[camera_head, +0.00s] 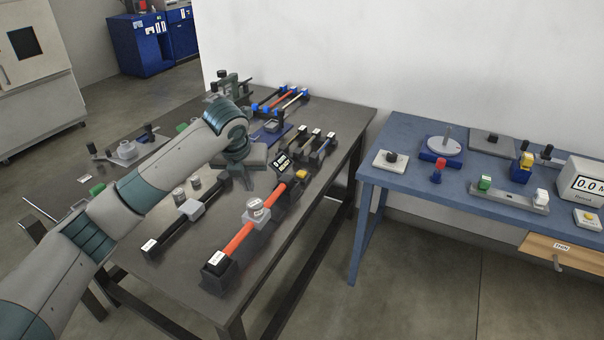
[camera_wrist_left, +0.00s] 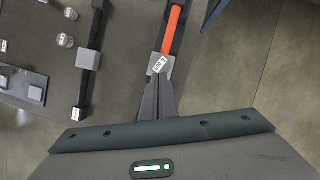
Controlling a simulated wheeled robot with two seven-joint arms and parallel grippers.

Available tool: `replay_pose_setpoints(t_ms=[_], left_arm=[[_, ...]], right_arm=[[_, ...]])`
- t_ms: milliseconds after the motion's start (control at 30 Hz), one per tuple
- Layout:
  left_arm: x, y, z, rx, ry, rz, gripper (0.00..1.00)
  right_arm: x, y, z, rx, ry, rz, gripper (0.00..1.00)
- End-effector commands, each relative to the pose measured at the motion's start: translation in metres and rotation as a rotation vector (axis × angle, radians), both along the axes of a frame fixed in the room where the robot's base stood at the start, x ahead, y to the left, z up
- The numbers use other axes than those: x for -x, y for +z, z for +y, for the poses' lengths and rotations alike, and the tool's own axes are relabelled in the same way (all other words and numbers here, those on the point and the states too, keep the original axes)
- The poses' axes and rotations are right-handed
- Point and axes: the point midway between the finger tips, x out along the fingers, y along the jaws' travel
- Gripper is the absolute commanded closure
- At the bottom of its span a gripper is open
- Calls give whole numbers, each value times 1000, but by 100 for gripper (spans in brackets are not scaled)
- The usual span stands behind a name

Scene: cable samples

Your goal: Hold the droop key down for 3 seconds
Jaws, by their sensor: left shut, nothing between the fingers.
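A yellow button (camera_head: 302,173) sits beside a small dark display (camera_head: 283,161) near the far end of the orange sample (camera_head: 240,236). Another yellow button (camera_head: 586,217) is on a white base on the blue table. No readable lettering shows which one is the droop key. My left gripper (camera_head: 254,163) is over the dark table, left of the display. Its shut fingers (camera_wrist_left: 158,84) appear in the left wrist view just below a labelled grey block (camera_wrist_left: 161,66) on the orange sample; they hide what lies beneath. Contact cannot be told. My right gripper is out of view.
The dark table (camera_head: 180,278) holds a black sample (camera_head: 170,229), small grey weights (camera_head: 178,196) and several short samples farther back. A blue table (camera_head: 395,132) with a meter (camera_head: 582,182) stands to the right. Open floor lies between the tables.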

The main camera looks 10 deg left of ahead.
Motion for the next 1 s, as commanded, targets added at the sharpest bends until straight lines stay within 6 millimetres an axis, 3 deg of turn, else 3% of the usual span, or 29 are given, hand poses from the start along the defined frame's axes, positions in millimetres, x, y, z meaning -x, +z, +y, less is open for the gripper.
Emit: replay_pose_setpoints(t_ms=[667,867,1000], left_arm=[[2,-4,-2,9,10,2,100],[14,-33,-16,73,92,9,100],[33,-71,-34,166,220,23,100]], right_arm=[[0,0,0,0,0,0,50],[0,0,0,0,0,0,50],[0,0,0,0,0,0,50]])
